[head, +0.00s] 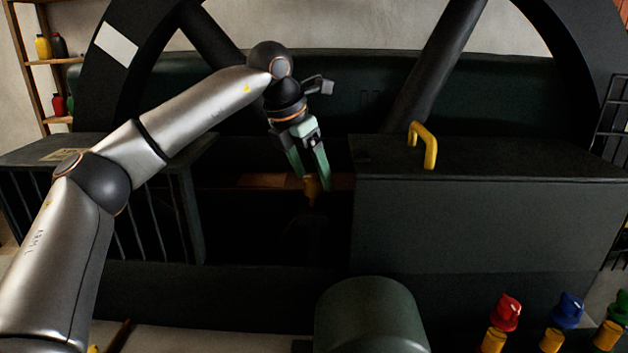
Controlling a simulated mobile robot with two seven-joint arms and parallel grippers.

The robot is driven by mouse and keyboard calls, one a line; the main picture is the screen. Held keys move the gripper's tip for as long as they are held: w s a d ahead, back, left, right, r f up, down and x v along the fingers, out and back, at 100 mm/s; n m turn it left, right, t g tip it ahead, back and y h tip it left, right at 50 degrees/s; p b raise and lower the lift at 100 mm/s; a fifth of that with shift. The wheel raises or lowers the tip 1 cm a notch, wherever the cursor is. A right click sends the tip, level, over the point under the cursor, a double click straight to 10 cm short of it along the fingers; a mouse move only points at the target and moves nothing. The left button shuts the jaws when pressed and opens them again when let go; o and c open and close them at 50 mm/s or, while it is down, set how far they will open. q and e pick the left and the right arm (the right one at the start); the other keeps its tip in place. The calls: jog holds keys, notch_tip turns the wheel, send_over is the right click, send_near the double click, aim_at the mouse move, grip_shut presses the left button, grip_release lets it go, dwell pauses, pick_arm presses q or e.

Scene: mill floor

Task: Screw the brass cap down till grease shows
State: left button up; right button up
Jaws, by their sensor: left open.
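The brass cap (311,187) shows small and dim in the dark gap between the two housings of the machine. My left gripper (315,186) comes down from above with its green fingers on either side of the cap. The gripper is open, and I cannot tell whether either finger touches the cap. What lies below the cap is lost in shadow, and no grease can be made out. My right gripper is not in view.
A dark box housing (490,225) with a yellow handle (424,144) stands right of the gap. A barred guard (150,220) stands left. A large spoked wheel (435,75) rises behind. A rounded dark green housing (370,315) and red, blue and green-topped yellow items (551,338) are in front.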

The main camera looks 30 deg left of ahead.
pick_arm(q)
jog(key=shift+x, duration=0.85)
jog(key=shift+c, duration=0.3)
grip_shut()
